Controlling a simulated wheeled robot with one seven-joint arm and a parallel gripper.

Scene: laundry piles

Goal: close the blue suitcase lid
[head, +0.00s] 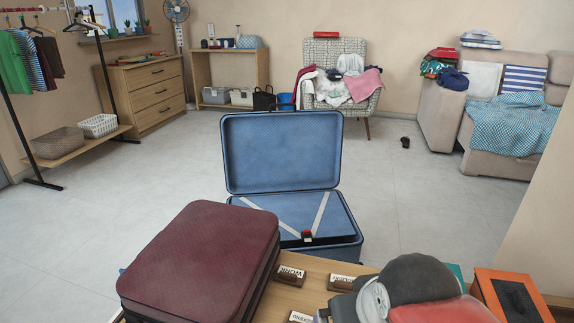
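The blue suitcase (350,241) stands open in the middle of the head view, beyond the near table. Its lid (280,152) is raised upright at the back, with the inner lining facing me. Two pale straps cross the blue interior of the base and meet at a dark buckle with a red part (307,236). The suitcase's lower front is hidden behind the table and the maroon suitcase. My gripper is not in view, and nothing is seen touching the lid.
A closed maroon suitcase (202,256) lies on the near wooden table (268,306). Several label blocks, a dark grey rounded item (415,278) and an orange box (512,297) are there too. A clothes-covered armchair (336,52) stands behind.

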